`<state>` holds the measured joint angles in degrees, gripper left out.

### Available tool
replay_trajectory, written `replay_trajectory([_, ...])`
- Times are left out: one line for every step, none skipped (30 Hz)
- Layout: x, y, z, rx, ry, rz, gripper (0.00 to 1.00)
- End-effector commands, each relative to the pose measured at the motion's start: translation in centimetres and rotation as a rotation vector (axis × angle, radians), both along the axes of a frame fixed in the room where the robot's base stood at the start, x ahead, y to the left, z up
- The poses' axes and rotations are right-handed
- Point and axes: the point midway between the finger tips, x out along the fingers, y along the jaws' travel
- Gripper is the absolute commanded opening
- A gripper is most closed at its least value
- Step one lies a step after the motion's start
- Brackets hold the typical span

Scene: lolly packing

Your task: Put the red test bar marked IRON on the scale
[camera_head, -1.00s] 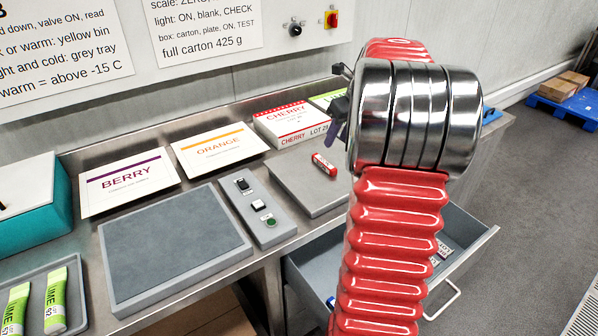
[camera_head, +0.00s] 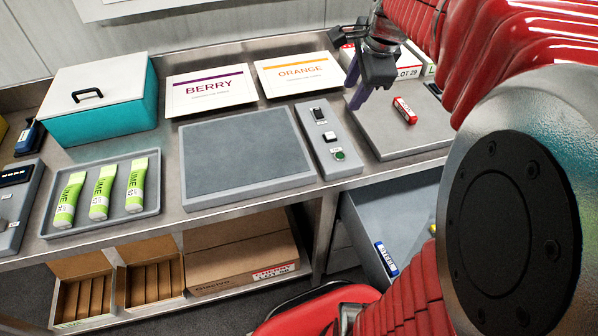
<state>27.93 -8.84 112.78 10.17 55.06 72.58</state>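A small red bar (camera_head: 405,110) with a white label lies on a flat grey plate (camera_head: 425,140) at the right of the bench. Its lettering is too small to read. My gripper (camera_head: 358,88) hangs above the plate's left part, left of the bar and apart from it. Its dark, purple-tipped fingers look spread, with nothing between them. A grey device with a dark display (camera_head: 14,176), perhaps the scale, is cut off by the left edge; nothing shows on its visible part.
A grey pad (camera_head: 245,150) and a switch panel (camera_head: 328,140) lie mid-bench. A tray (camera_head: 150,205) holds green LIME tubes beside a teal box (camera_head: 110,125). BERRY (camera_head: 212,92) and ORANGE (camera_head: 300,72) cards are behind. An open drawer (camera_head: 365,225) juts out below, right.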

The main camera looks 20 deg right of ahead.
Motion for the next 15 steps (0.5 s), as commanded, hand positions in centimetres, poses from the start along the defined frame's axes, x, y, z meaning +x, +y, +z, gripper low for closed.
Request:
replay_trajectory([-0.6, 1.6, 0.2, -0.034, -0.002, 0.086, 0.37])
replay_trajectory([-1.0, 2.5, 0.2, -0.056, 0.000, 0.137, 0.37])
replay_trajectory([-1.5, 3.5, 0.2, -0.085, 0.000, 0.205, 0.37])
replay_trajectory([-1.9, 4.3, 0.2, -0.106, 0.000, 0.256, 0.37])
replay_trajectory([-2.3, 5.0, 0.2, -0.129, 0.000, 0.308, 0.37])
replay_trajectory([-2.9, 6.0, 0.2, -0.157, -0.001, 0.375, 0.37])
replay_trajectory([-3.3, 6.7, 0.1, -0.179, 0.000, 0.426, 0.37])
replay_trajectory([-3.7, 7.4, 0.1, -0.202, 0.000, 0.477, 0.37])
replay_trajectory([-4.3, 8.3, 0.0, -0.231, -0.001, 0.544, 0.37])
replay_trajectory([-4.8, 8.9, -0.1, -0.254, -0.001, 0.596, 0.37])
replay_trajectory([-5.3, 9.6, -0.2, -0.275, -0.002, 0.647, 0.37])
replay_trajectory([-5.9, 10.4, -0.3, -0.305, -0.003, 0.713, 0.37])
replay_trajectory([-6.4, 11.0, -0.5, -0.328, -0.004, 0.766, 0.37])
replay_trajectory([-6.9, 11.5, -0.6, -0.351, -0.004, 0.816, 0.37])
replay_trajectory([-7.5, 12.3, -0.8, -0.381, -0.006, 0.882, 0.37])
